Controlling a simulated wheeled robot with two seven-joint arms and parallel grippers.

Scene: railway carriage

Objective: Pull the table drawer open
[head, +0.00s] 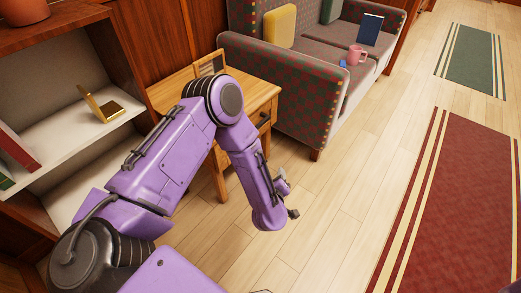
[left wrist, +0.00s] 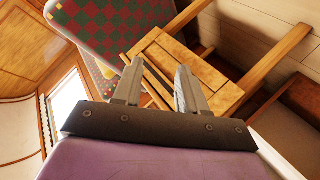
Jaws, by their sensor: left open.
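The small wooden table (head: 266,91) stands between the shelf and the sofa, partly hidden behind my left arm. Its drawer front (head: 262,107) faces right, with a small dark handle (head: 264,117); the drawer looks closed. In the left wrist view the table appears tilted, with the drawer front (left wrist: 190,57) beyond the fingers; I cannot make out the handle there. My left gripper (left wrist: 159,66) is open and empty, its fingers apart. In the head view the left gripper (head: 288,193) hangs over the floor, right of and lower than the drawer, apart from it. My right gripper is not in view.
The patterned sofa (head: 270,85) stands close beside the table, with a yellow cushion (head: 280,26), a pink mug (head: 356,55) and a dark blue book (head: 369,28). A shelf (head: 60,140) holding a golden object (head: 101,105) is at left. The floor (head: 345,180) is clear up to the red rug (head: 450,210).

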